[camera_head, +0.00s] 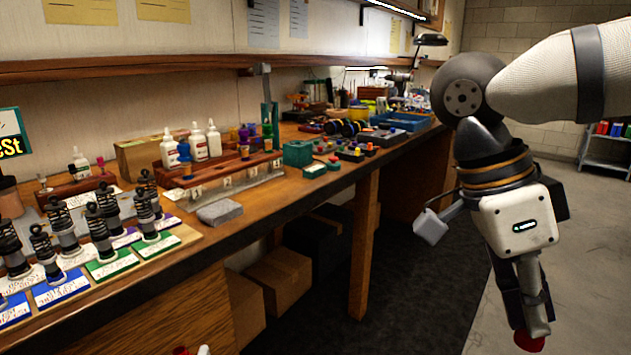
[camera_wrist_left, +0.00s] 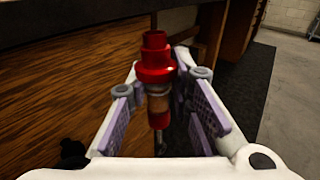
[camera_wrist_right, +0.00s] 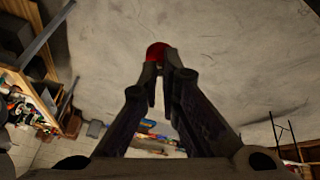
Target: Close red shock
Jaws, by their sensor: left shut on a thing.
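My left gripper (camera_wrist_left: 158,100) is shut around the red shock (camera_wrist_left: 157,68), which stands roughly upright between its fingers. The shock has a stepped red top, a tan-brown middle and a thin rod below. In the head view only its red top (camera_head: 181,351) shows at the bottom edge, beside a pale bit of my left gripper. My right gripper (camera_head: 528,325) points down over the floor, right of the bench, with a red cap-like piece (camera_head: 529,341) at its fingertips. The red piece also shows in the right wrist view (camera_wrist_right: 157,51), apart from the shock.
The wooden bench (camera_head: 330,190) runs along the left. Black coil shocks (camera_head: 103,225) stand on coloured cards near its front edge. White bottles (camera_head: 168,148) and a numbered clear rack (camera_head: 225,185) stand behind. Cardboard boxes (camera_head: 278,278) are under the bench. The floor at right is clear.

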